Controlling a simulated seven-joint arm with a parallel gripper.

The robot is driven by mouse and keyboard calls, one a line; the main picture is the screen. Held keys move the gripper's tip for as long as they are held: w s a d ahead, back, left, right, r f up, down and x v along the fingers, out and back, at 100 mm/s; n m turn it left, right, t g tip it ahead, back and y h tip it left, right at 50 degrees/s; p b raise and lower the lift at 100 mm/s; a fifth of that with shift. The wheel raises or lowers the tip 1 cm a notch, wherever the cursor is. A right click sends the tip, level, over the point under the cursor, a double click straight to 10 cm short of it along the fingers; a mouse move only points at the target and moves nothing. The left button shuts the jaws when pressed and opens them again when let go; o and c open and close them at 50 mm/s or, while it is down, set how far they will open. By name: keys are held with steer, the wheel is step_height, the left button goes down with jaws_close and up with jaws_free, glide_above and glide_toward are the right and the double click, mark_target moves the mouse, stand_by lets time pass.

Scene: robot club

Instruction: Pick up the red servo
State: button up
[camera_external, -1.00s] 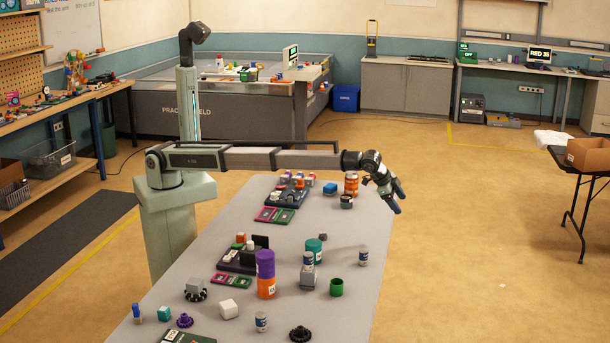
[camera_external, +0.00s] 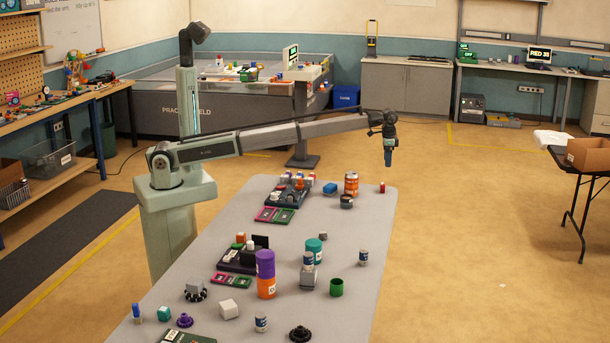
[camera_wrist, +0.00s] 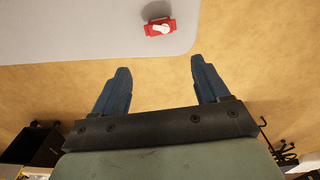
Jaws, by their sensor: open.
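The red servo (camera_wrist: 161,27) lies on the grey table near its rounded far corner. It is a small red block with a white horn on top. In the external view a small red thing (camera_external: 382,187) at the table's far right corner appears to be the same servo. My gripper (camera_wrist: 155,75) is open and empty, its two blue fingers spread apart. In the external view my gripper (camera_external: 384,188) points down near that corner, above or beside the servo; the exact gap is hard to tell. In the wrist view the servo is beyond the fingertips.
The grey table (camera_external: 345,225) has a clear patch around the servo. A purple and orange container stack (camera_external: 266,270) stands nearer the front. Floor lies beyond the table edge.

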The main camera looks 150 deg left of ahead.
mark_target(383, 184)
steer(key=f, duration=0.5)
steer(key=s+f, duration=0.1)
steer(key=f, duration=0.2)
steer(key=shift+s+a+f, duration=0.1)
steer(key=shift+a+f, duration=0.05)
steer(key=shift+f, duration=0.15)
steer(key=shift+d+f, duration=0.2)
steer(key=shift+f, duration=0.65)
steer(key=shift+d+f, duration=0.15)
steer(key=shift+f, duration=0.75)
steer(key=shift+d+f, duration=0.2)
steer(key=shift+f, duration=0.65)
steer(key=shift+c, duration=0.4)
steer(key=c, duration=0.7)
steer(key=shift+c, duration=0.2)
